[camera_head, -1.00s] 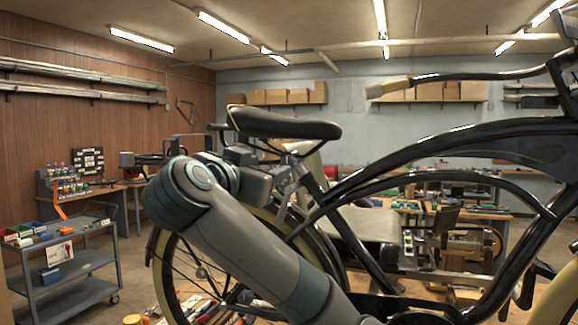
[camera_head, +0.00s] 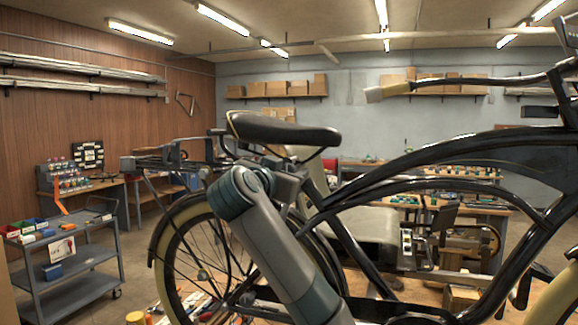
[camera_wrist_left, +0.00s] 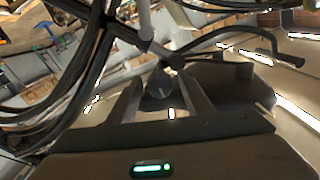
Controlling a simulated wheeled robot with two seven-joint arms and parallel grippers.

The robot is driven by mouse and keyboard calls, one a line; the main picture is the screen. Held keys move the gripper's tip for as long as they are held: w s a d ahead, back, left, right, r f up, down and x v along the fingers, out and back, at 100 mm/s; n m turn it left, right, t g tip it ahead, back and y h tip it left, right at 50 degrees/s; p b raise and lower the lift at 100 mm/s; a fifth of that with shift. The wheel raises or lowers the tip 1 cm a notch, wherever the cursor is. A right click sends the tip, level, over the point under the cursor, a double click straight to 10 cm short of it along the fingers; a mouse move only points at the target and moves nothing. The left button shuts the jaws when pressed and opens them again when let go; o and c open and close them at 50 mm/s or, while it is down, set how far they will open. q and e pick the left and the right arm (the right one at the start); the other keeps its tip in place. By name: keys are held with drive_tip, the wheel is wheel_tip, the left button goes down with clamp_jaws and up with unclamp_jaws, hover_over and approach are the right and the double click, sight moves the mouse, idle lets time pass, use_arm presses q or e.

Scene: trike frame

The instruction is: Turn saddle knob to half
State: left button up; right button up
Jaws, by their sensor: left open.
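The black saddle (camera_head: 288,131) sits on the dark trike frame (camera_head: 352,238) in the middle of the head view. In the left wrist view, a dark grey knob (camera_wrist_left: 160,86) with a pale mark shows between the two fingers of my left gripper (camera_wrist_left: 160,97). The fingers stand open on either side of it; I cannot tell whether they touch it. In the head view, my left gripper (camera_head: 299,180) is just below the saddle, partly hidden by my own wrist, and the knob cannot be made out there. My right gripper is not in view.
The rear wheel (camera_head: 168,262) and a rear rack (camera_head: 160,163) are left of my left arm. The handlebar grip (camera_head: 388,91) is at upper right. A grey tool cart (camera_head: 78,262) stands at far left. Frame tubes run close to my left gripper.

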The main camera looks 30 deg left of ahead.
use_arm(q)
drive_tip(key=shift+w, duration=0.1)
drive_tip(key=c, duration=1.1)
drive_tip(key=shift+o, duration=0.2)
